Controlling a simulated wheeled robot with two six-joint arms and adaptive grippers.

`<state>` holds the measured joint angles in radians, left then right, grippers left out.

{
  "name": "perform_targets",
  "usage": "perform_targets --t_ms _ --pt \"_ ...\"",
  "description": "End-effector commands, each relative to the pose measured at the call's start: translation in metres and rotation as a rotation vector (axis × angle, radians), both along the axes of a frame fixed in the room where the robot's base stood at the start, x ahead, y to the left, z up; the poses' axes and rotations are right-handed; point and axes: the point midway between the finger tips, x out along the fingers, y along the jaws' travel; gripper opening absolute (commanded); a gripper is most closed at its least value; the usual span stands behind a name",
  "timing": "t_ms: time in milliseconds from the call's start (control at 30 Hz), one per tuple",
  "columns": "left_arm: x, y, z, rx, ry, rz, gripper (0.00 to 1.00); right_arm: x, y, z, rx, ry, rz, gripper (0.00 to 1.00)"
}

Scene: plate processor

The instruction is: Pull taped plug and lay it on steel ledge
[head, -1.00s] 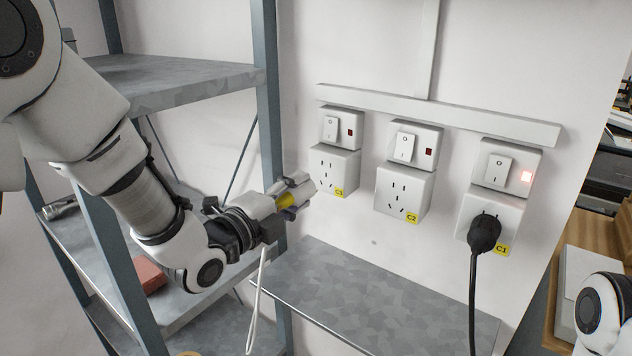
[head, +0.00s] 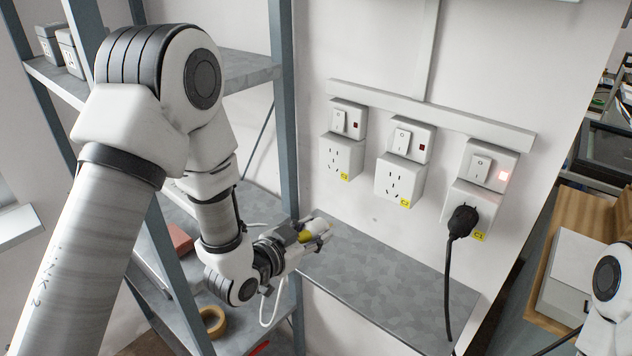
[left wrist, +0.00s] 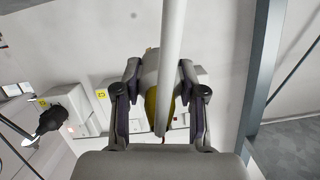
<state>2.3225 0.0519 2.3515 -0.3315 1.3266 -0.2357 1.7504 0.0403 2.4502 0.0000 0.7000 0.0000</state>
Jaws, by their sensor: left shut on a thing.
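My left gripper (head: 318,232) is shut on a white plug with yellow tape (head: 305,237). The plug is out of the wall and held above the left end of the grey steel ledge (head: 400,292), apart from it as far as I can tell. In the left wrist view the plug's yellow tape (left wrist: 152,103) shows between the fingers (left wrist: 158,100), with its white cord crossing in front. The socket marked C3 (head: 338,155) is empty, up and right of the gripper. My right gripper is out of view.
Socket C2 (head: 400,180) is empty. Socket C1 holds a black plug (head: 462,220) whose cord hangs in front of the ledge; its switch light glows. A blue-grey shelf post (head: 283,120) stands close behind my left wrist. Most of the ledge top is clear.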

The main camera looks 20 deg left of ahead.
Motion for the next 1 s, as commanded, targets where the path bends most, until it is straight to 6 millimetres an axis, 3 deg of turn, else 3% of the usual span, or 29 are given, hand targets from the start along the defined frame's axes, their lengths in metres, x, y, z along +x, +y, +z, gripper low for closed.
perform_targets --t_ms 33,133,1000 --pt "-0.004 0.001 -0.005 -0.05 0.024 0.006 0.0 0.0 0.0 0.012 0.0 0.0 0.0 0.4" --pt "-0.009 0.001 -0.017 -0.143 0.051 0.008 0.0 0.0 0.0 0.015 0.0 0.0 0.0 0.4" --pt "0.029 -0.014 -0.079 -0.175 0.061 0.004 0.0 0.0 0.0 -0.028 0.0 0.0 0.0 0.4"
